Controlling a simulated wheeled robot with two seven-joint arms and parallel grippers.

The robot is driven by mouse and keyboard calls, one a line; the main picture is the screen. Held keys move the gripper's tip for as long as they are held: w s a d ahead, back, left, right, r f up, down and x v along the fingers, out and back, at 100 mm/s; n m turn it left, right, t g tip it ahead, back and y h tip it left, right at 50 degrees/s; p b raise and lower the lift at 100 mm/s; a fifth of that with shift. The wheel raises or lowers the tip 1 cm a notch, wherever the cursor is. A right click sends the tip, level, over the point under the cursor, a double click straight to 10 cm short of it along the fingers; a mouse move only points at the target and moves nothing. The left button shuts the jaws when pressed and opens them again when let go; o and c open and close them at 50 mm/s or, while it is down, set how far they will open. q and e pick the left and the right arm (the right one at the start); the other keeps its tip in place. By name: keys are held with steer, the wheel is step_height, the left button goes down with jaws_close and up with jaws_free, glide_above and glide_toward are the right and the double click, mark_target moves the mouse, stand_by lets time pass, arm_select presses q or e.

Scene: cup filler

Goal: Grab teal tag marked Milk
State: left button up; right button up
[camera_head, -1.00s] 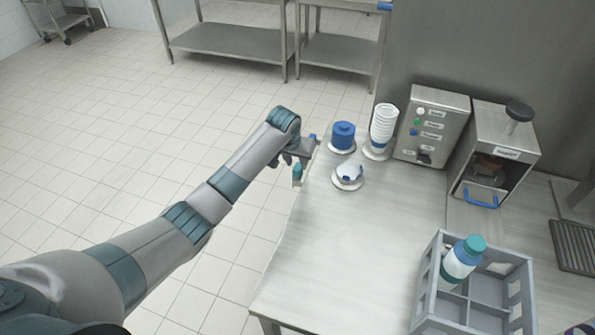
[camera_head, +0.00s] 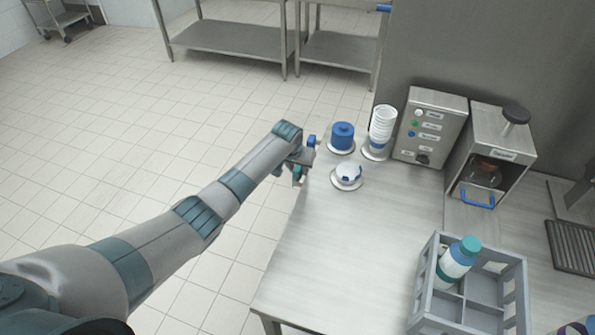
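My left gripper (camera_head: 297,168) is at the left edge of the steel table, seen mostly from behind and partly hidden by its own wrist. A small teal piece (camera_head: 297,178) shows right at it, and a small blue piece (camera_head: 311,141) stands just above it. No lettering is readable on either, so I cannot tell for sure that the teal piece is the Milk tag. I cannot see whether the fingers are apart or closed on it. My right gripper is out of view.
The table (camera_head: 370,240) holds a blue container (camera_head: 343,134), a stack of white cups (camera_head: 382,125) and a white-and-blue item (camera_head: 347,172) on a round base. A button box (camera_head: 431,125) and dispenser (camera_head: 505,150) stand behind. A grey crate (camera_head: 478,320) holds a teal-capped bottle (camera_head: 458,262). Mid-table is clear.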

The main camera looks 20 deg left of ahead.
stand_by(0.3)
arm_select(q)
jaws_close()
steer(key=shift+r, duration=0.2)
step_height(320, 180, up, 9)
steer(key=b, duration=0.3)
steer(key=shift+f, duration=0.15)
steer(key=shift+r, duration=0.5)
steer(key=shift+f, duration=0.1)
